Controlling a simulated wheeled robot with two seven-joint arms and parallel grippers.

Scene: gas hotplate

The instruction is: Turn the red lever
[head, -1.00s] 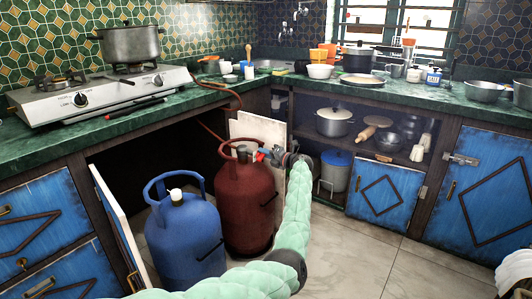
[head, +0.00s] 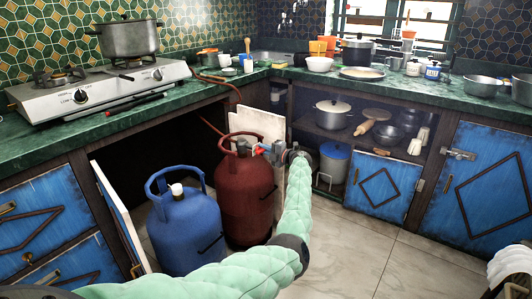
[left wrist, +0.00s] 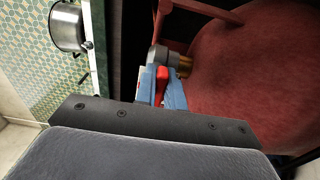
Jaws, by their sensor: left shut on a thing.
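The red lever (left wrist: 162,84) is on the valve fitting (left wrist: 168,60) of the dark red gas cylinder (head: 246,192); in the head view it is a small red spot (head: 257,152). The fitting is grey with a brass part at the cylinder. My left gripper (left wrist: 159,92) has bluish fingers on both sides of the lever and is shut on it. In the head view the left gripper (head: 268,149) reaches the cylinder top from the right. The lever's lower end is hidden by the gripper body.
A blue gas cylinder (head: 184,228) stands to the left of the red one, by an open cabinet door (head: 122,215). A pale panel (head: 262,126) stands behind the red cylinder. The stove (head: 95,92) with a pot (head: 130,40) is on the green counter. Floor is clear at right.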

